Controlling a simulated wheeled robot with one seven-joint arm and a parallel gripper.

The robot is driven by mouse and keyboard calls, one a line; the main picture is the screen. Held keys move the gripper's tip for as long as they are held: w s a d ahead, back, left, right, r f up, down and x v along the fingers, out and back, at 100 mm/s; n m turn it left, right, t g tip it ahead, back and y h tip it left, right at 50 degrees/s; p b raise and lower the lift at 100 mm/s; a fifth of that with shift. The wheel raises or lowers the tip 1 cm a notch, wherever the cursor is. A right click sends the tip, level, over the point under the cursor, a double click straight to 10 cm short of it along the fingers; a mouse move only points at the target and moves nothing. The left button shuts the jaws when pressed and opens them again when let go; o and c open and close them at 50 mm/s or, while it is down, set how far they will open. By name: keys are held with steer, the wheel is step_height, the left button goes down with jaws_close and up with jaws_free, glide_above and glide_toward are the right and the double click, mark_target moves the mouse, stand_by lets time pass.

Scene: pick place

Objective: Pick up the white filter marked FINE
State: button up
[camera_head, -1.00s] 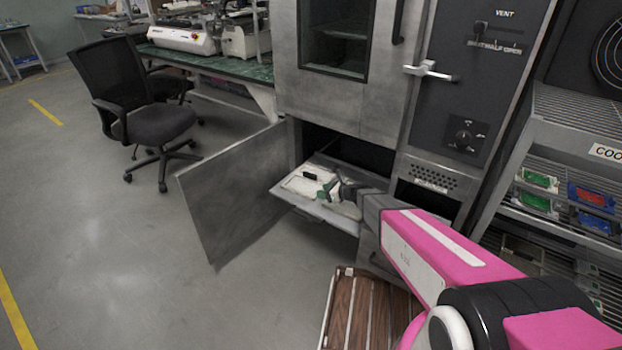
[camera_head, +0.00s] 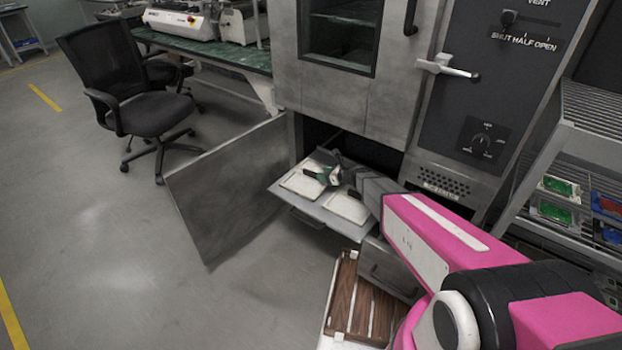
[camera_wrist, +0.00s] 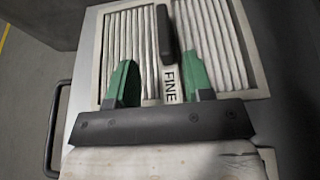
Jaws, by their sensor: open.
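The white filter marked FINE (camera_wrist: 215,45) lies flat in the wrist view. It has pleats, a pale frame, a black handle (camera_wrist: 165,35) and a centre strip lettered FINE. In the head view it appears to be the left white panel (camera_head: 301,184) on the pulled-out tray (camera_head: 318,208). My gripper (camera_wrist: 160,70) is open, its two green fingers on either side of the lettered strip, the handle just beyond between them. I cannot tell whether the fingers touch the pleats. My gripper also shows in the head view (camera_head: 327,174), over that panel.
A second pale panel (camera_head: 346,208) lies to the right on the tray. The tray juts from the lower opening of a grey metal cabinet (camera_head: 300,90). Its door (camera_head: 225,190) stands open on the left. A slatted wooden crate (camera_head: 365,305) is below right.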

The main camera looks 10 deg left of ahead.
mark_target(312, 172)
steer(key=x, duration=0.7)
steer(key=shift+w+a, duration=0.1)
steer(key=shift+w, duration=0.25)
jaws_close()
